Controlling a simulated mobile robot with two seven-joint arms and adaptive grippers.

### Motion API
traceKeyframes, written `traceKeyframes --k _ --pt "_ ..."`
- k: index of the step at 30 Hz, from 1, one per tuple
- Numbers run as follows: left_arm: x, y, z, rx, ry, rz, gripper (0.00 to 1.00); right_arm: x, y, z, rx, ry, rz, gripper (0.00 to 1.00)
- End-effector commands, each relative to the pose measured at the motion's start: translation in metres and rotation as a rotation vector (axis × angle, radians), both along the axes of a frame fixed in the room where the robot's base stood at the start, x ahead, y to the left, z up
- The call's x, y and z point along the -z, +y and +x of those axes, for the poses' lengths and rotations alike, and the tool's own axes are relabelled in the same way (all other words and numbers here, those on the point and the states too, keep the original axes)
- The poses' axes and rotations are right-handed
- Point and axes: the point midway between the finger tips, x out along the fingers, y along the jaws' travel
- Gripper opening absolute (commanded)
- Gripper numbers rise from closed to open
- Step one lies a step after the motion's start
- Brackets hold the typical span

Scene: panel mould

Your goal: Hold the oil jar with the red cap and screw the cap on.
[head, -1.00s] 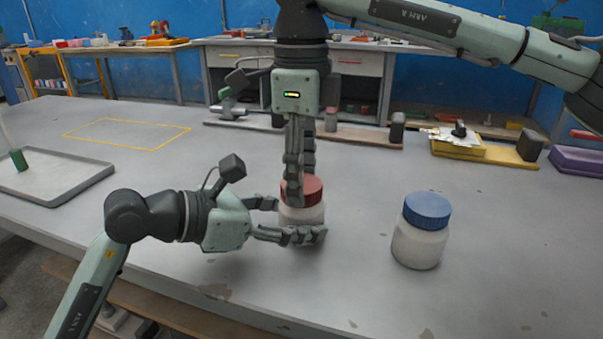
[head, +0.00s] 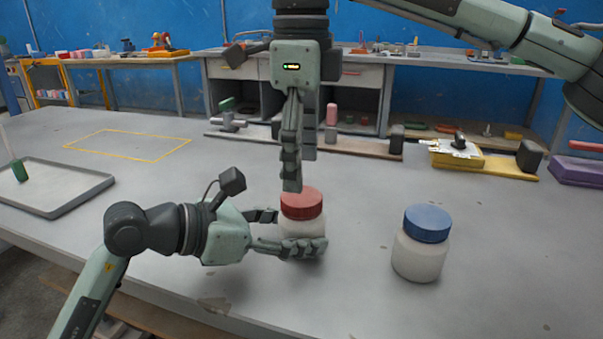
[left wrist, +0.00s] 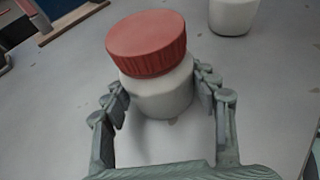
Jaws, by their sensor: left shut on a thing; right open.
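The white oil jar (head: 302,229) stands upright on the grey table with the red cap (head: 302,203) on its top. My left gripper (head: 290,232) is shut on the jar's body from the left, below the cap. In the left wrist view the jar (left wrist: 163,95) sits between both fingers, and the red cap (left wrist: 147,45) is clear of them. Whether the cap is tight cannot be told. My right gripper (head: 300,172) points down just above the cap, open and empty. Its near finger overlaps the cap's upper rim in the picture.
A second white jar with a blue cap (head: 427,224) stands to the right. A grey tray (head: 75,206) with a green-handled item lies at the far left. A yellow outline (head: 128,145) marks bare table. Fixtures, including a yellow block (head: 458,158), line the back edge.

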Motion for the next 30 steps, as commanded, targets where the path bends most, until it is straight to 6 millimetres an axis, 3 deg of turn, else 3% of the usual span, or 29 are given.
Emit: traceKeyframes --k 8,18,30 --pt "0.000 0.000 0.000 0.000 0.001 0.000 0.00 -0.003 0.000 0.000 -0.029 0.000 0.001 0.68" --pt "0.001 0.000 0.000 0.000 0.001 0.000 0.00 -0.035 0.001 0.000 -0.313 0.001 0.002 0.68" --pt "0.001 0.000 0.000 0.000 0.001 0.000 0.00 -0.026 0.000 0.000 -0.314 0.003 0.001 0.68"
